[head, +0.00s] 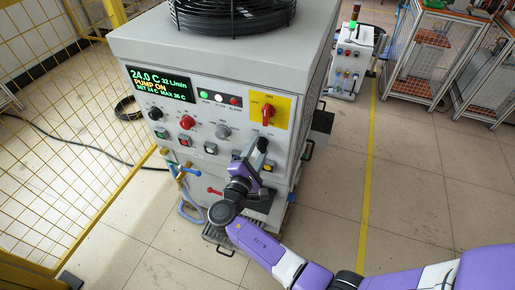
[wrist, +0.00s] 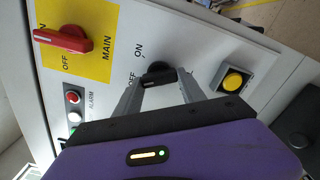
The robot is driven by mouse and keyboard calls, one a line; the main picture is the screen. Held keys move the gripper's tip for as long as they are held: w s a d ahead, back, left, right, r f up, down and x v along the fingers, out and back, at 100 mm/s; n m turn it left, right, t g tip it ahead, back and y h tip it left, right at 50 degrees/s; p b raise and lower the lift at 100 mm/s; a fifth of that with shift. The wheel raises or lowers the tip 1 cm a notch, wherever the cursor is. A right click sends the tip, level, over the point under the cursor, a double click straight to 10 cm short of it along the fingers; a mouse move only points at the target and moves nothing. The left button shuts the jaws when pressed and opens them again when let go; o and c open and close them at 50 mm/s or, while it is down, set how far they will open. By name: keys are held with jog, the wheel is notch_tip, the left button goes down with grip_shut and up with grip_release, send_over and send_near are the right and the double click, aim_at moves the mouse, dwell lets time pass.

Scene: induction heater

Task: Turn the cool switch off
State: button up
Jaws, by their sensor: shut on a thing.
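In the wrist view, a black rotary switch knob (wrist: 158,74) sits on the white panel with OFF printed to its left and ON above. My gripper (wrist: 160,88) has its two grey fingers on either side of this knob and is shut on it. No readable name for this switch shows, so I cannot tell from the lettering whether it is the cool switch. The display (head: 160,84) reads 24.0 C, 32 L/min and PUMP ON.
The red main switch (head: 268,112) on its yellow plate is above my gripper. A yellow button (wrist: 233,82) is right of the knob in the wrist view. Other knobs and buttons line the panel's left. A yellow mesh fence (head: 60,110) stands left; the floor (head: 420,160) on the right is open.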

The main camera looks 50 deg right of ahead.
jog(key=shift+a+f, duration=0.1)
dwell(0.3)
jog(key=o, duration=1.4)
jog(key=shift+c, duration=0.2)
jog(key=b+v, duration=0.1)
jog(key=v, duration=0.6)
jog(key=shift+a, duration=0.35)
jog(key=shift+s, duration=0.1)
